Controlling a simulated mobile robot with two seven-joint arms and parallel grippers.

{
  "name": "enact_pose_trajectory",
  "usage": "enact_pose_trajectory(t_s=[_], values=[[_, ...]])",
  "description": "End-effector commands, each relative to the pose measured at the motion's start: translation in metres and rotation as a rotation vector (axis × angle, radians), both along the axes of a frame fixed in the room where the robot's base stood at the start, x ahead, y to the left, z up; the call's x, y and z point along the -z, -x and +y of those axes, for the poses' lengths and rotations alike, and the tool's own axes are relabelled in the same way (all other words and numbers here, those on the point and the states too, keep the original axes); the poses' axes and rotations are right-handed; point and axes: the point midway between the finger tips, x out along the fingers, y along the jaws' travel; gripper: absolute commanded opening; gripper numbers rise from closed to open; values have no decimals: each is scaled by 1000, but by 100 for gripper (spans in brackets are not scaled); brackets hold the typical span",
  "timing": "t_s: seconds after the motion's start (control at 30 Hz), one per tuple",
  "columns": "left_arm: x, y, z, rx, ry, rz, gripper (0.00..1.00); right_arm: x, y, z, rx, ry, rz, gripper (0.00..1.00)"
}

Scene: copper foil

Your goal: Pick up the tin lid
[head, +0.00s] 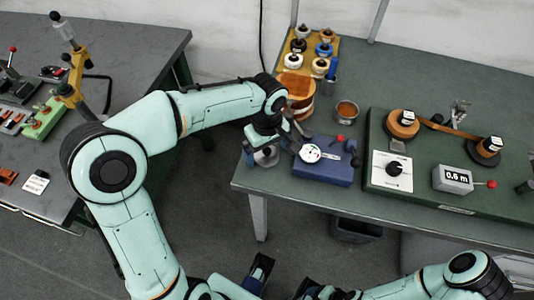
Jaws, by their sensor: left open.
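A round silvery piece that looks like the tin lid (266,157) lies on the green table near its left front corner. My left gripper (262,148) reaches down right over it, with its jaws open. The fingers and wrist partly cover the piece, and I cannot tell whether they touch it. An open tin (346,112) with copper-coloured contents stands to the right, behind the blue device.
A blue device (325,172) with a white dial sits close to the right of my left gripper. Wooden round pieces (296,88) and a yellow spool rack (307,50) stand behind. A green board (445,196) fills the right. A gap separates the grey table (130,45) at left.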

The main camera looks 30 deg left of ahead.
Motion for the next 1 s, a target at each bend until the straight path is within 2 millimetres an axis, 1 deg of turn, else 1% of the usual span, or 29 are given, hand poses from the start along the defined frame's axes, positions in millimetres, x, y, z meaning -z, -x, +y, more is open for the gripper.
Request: enact_pose_trajectory(t_s=[0.23, 0.27, 0.3, 0.37, 0.4, 0.77, 0.87, 0.93, 1.0], values=[[1, 0, 0, 0, 0, -1, 100, 0, 0, 0, 0, 0, -1, 70], [2, 0, 0, 0, -1, -1, 90, 0, 0, 0, 0, 0, -1, 70], [1, 0, 0, 0, 0, -1, 77, 0, 0, 0, 0, 0, -1, 70], [1, 0, 0, 0, -1, -1, 58, 0, 0, 0, 0, 0, -1, 70], [1, 0, 0, 0, 0, -1, 45, 0, 0, 0, 0, 0, -1, 70], [-1, 0, 0, 0, 0, -1, 44, -1, 0, 0, 0, 0, -1, 70], [-8, 0, 0, -1, -1, -2, 44, -2, 0, 0, 0, 0, 1, 70], [-16, -1, 0, -1, -1, -4, 44, -3, 0, 0, -1, -1, 2, 70], [-28, -1, 0, -1, -1, -5, 44, -5, 1, 0, -1, -1, 4, 70]])
